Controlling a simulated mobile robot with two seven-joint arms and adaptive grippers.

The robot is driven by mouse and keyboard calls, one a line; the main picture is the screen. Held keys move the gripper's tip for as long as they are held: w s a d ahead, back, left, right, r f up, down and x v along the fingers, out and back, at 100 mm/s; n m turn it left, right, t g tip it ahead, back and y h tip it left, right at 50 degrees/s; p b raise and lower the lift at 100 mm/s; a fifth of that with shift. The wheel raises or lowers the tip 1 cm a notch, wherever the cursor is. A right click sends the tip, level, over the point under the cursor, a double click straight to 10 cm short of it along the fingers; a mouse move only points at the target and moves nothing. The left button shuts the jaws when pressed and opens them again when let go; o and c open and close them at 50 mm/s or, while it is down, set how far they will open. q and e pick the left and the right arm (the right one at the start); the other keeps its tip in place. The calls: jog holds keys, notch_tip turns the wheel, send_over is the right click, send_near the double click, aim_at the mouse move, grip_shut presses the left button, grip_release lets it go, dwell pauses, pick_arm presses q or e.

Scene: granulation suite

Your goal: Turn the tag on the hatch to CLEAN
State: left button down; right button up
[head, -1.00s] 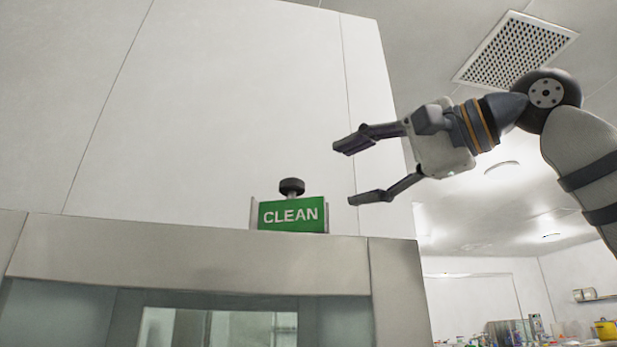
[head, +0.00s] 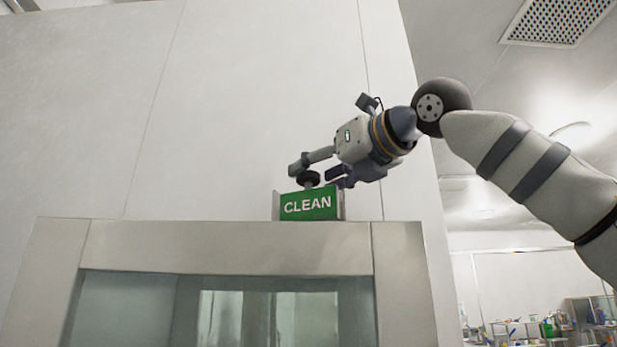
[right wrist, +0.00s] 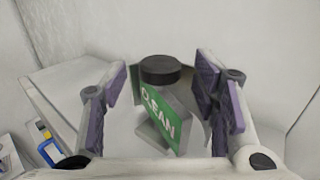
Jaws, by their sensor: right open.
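The tag (head: 308,205) is a green plate reading CLEAN, standing in a metal bracket on top of the hatch frame (head: 230,246). A dark round knob (head: 309,179) sits above it. In the right wrist view the knob (right wrist: 160,69) and the green tag (right wrist: 162,122) lie between the purple finger pads. My right gripper (head: 315,172) is open around the knob, one finger to each side; contact cannot be told. My left gripper is in neither view.
The hatch window (head: 235,305) is below the frame. A flat pale wall (head: 260,100) rises behind the tag. Shelves with several small items (head: 545,325) stand far off at the lower right.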

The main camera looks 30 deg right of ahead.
jog(key=shift+w+a, duration=0.1)
jog(key=shift+w, duration=1.25)
jog(key=c, duration=1.2)
jog(key=shift+o, duration=0.2)
jog(key=n+g+y, duration=0.1)
jog(key=n+y, duration=0.2)
jog(key=y, duration=0.2)
jog(key=shift+n+g+y, duration=1)
jog(key=shift+n+y, duration=0.1)
jog(key=shift+y, duration=0.4)
jog(key=o, duration=1.2)
jog(key=shift+c, duration=0.2)
